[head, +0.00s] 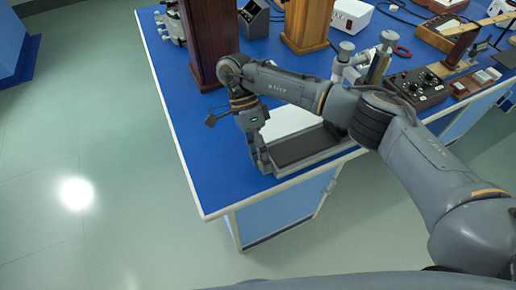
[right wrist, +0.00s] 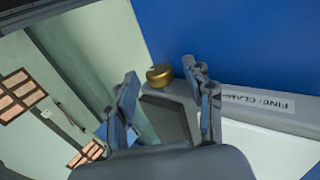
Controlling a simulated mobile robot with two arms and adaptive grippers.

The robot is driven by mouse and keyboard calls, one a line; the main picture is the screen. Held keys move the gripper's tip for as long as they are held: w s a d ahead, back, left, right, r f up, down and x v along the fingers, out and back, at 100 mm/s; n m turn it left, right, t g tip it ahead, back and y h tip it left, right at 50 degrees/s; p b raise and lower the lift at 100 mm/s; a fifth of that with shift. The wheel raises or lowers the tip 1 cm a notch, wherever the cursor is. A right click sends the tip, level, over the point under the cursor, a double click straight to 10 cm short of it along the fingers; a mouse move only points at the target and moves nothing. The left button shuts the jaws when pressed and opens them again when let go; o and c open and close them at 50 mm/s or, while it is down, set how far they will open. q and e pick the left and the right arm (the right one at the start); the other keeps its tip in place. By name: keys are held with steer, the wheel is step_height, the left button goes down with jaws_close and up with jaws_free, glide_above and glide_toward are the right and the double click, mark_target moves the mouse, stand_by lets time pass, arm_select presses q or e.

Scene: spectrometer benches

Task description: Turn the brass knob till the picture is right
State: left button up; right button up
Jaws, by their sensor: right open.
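The brass knob (right wrist: 160,75) shows in the right wrist view as a short round gold cylinder at the end of a grey housing (right wrist: 240,99) that bears a printed label. My right gripper (right wrist: 161,72) is open, its two fingers apart on either side of the knob in this view; whether they touch it I cannot tell. In the head view my right gripper (head: 262,163) points down at the left end of a low grey device with a dark top (head: 305,149), near the bench's front edge. The knob is hidden there by the gripper. My left gripper is not in view.
The blue bench top (head: 215,160) is clear left of the device. A dark red wooden column (head: 212,40) stands close behind my wrist. A microscope-like instrument (head: 345,62) and a black control box (head: 415,88) stand to the right, partly behind my arm.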

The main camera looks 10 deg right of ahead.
steer(key=v, duration=1.2)
